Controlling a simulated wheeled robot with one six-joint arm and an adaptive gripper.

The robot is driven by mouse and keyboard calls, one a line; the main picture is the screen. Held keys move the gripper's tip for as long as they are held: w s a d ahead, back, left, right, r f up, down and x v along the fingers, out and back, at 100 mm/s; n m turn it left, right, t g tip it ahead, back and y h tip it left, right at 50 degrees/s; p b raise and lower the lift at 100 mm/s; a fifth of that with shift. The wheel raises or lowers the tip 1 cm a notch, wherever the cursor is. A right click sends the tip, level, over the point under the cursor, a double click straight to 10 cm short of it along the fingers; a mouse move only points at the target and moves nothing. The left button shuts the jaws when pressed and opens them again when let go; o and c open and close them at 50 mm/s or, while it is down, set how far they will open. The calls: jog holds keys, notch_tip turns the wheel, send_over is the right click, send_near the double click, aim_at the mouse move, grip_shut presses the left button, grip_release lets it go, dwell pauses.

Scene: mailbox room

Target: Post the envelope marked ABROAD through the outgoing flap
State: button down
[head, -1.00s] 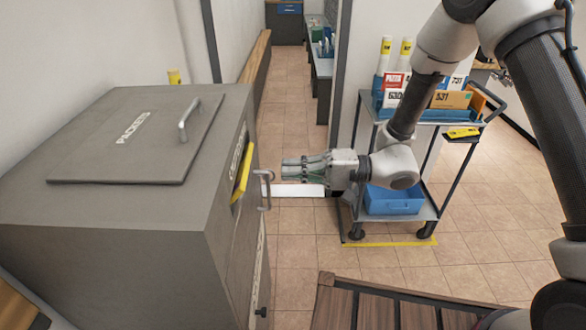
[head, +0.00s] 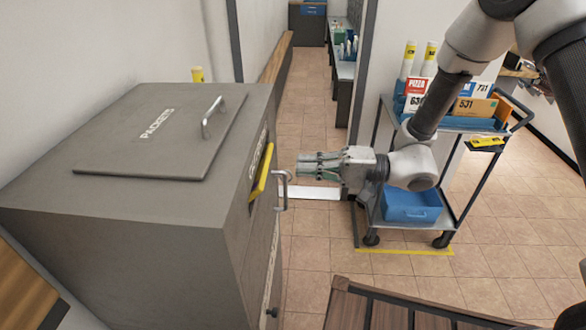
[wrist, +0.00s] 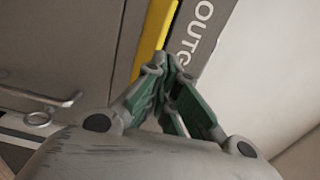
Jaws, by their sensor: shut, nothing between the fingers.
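The outgoing flap (head: 262,172) is a yellow strip on the front of the grey box (head: 120,215), below a partly hidden label. In the wrist view the yellow flap (wrist: 153,40) runs beside a label (wrist: 195,38) reading "OUTG". My gripper (head: 298,165) is shut and empty, just right of the flap in the head view. Its fingertips (wrist: 170,72) come together near the flap's lower end in the wrist view; I cannot tell whether they touch it. I cannot make out an envelope marked ABROAD in either view.
A lid (head: 150,130) marked PACKETS tops the box. A bar handle (head: 281,190) sticks out of its front near my gripper. A trolley (head: 445,126) with numbered packets and a blue bin (head: 412,205) stands right. A wooden slatted surface (head: 390,308) is in front. A tiled aisle runs back.

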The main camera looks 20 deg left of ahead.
aim_at(269, 164)
notch_tip(269, 164, up, 7)
jog(key=s+a+n+h, duration=0.2)
jog(key=n+h, duration=0.1)
jog(key=n, duration=0.8)
jog(key=shift+w+a+f+n+t+h, duration=0.15)
jog(key=shift+a+f+n+t+h, duration=0.15)
jog(key=shift+a+f+n, duration=0.6)
jog(key=shift+w+a+f+n+t+h, duration=0.3)
jog(key=shift+a+f+n, duration=0.2)
jog(key=shift+f+n, duration=0.7)
jog(key=shift+w+a+f+n+t+h, duration=0.15)
jog(key=shift+a+f+n+h, duration=0.25)
jog(key=shift+a+f+n, duration=0.5)
jog(key=shift+s+d, duration=0.1)
jog(key=shift+d, duration=0.1)
jog(key=shift+a+f, duration=0.1)
jog(key=shift+s+a+f, duration=0.15)
jog(key=shift+a+f, duration=0.2)
jog(key=shift+a, duration=0.05)
jog(key=shift+f, duration=0.2)
